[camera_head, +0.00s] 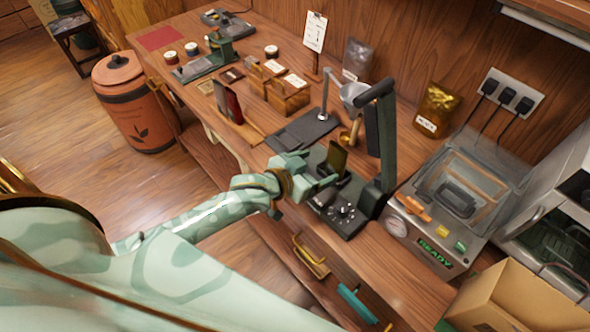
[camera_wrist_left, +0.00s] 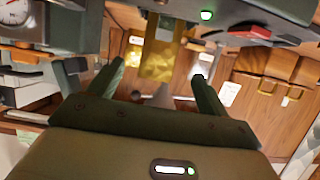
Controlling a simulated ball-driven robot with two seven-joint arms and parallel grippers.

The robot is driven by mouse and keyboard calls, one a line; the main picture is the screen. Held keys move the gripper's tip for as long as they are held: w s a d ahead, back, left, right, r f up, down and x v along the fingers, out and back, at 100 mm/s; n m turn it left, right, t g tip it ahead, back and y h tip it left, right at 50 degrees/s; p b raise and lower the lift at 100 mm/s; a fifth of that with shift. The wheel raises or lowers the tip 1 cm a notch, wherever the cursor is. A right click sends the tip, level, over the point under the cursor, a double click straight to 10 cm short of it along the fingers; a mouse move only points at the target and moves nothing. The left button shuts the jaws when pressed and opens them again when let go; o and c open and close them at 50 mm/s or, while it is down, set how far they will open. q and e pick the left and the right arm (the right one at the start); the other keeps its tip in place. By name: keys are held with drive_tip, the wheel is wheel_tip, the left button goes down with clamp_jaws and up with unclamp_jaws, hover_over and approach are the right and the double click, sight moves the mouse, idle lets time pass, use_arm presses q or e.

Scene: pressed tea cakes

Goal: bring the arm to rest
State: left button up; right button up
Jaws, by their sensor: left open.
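My left arm, pale green, reaches in from the left in the head view. Its gripper (camera_head: 318,172) is at the front edge of the bench, close beside a dark press (camera_head: 348,222) that holds an upright olive-gold piece (camera_head: 337,158). In the left wrist view the two dark green fingers (camera_wrist_left: 157,84) stand apart with nothing held between them. A gold strip (camera_wrist_left: 160,62) hangs beyond the fingers there. Whether the gripper touches the press cannot be told. My right gripper is not in view.
A sealing machine (camera_head: 462,190) marked READY and a cardboard box (camera_head: 525,300) are at the right. Wooden boxes (camera_head: 288,94) stand farther back. An orange bin (camera_head: 132,105) stands on the open floor.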

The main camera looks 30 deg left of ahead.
use_arm(q)
drive_tip(key=v, duration=0.7)
drive_tip(key=shift+s+p, duration=0.25)
drive_tip(key=shift+p, duration=0.2)
drive_tip(key=shift+a+r, duration=0.1)
drive_tip(key=shift+r, duration=0.05)
